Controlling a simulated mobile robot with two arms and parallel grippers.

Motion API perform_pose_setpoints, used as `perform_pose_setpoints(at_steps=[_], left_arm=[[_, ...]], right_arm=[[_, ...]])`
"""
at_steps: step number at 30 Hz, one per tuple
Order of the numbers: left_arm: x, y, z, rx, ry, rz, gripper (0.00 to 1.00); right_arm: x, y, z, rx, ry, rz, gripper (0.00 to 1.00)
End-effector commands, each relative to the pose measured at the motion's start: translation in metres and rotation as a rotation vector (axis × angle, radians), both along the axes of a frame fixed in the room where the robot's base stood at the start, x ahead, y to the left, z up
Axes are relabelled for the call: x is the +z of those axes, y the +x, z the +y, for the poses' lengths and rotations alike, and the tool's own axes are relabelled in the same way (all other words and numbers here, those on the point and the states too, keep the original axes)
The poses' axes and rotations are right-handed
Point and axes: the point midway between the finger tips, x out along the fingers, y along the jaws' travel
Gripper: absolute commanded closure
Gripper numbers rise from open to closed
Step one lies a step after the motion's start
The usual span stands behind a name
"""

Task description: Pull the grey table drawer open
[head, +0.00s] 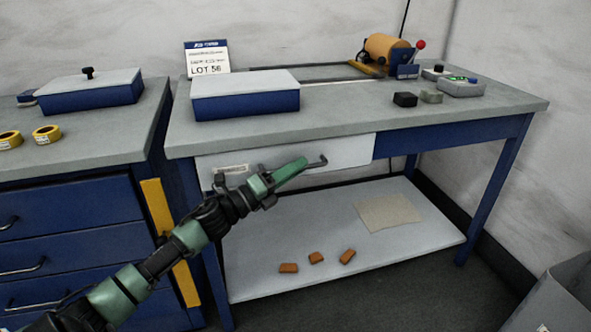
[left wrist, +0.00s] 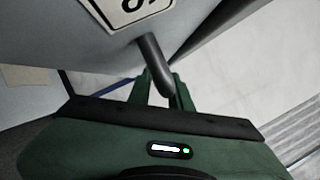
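The grey drawer (head: 347,151) sits under the worktable's top, its front close under the tabletop edge. A dark bar handle (head: 317,162) runs along its front, with a post near each end. My left gripper (head: 303,164) is at the handle's right part and hides much of the bar. In the left wrist view, the handle's dark rod (left wrist: 158,68) reaches between the two green fingers of my left gripper (left wrist: 161,88). The fingers stand a little apart around it; whether they press on it cannot be told. My right gripper is in neither view.
A blue box with a grey lid (head: 246,104) stands on the worktable (head: 340,115) above the drawer. The lower shelf (head: 300,225) holds several small orange-brown pieces and a beige sheet. A blue drawer cabinet (head: 75,225) stands at left. A grey bin (head: 560,305) is at lower right.

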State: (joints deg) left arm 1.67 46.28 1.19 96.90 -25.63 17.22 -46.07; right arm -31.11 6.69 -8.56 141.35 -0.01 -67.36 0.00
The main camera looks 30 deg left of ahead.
Motion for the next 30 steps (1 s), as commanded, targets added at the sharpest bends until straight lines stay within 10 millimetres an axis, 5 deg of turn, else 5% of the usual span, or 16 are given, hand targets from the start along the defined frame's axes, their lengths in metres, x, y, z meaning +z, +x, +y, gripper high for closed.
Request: perform_pose_setpoints(at_steps=[6, 9, 30], left_arm=[[0.0000, 0.0006, -0.0002, 0.001, 0.000, 0.001, 0.80], [0.0000, 0.0005, 0.0000, 0.001, 0.000, 0.001, 1.00], [-0.0004, 0.0004, 0.0001, 0.001, 0.000, 0.001, 1.00]], right_arm=[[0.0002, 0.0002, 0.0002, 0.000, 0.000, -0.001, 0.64], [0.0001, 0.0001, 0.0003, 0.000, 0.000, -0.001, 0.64], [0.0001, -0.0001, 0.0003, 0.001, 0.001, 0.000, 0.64]])
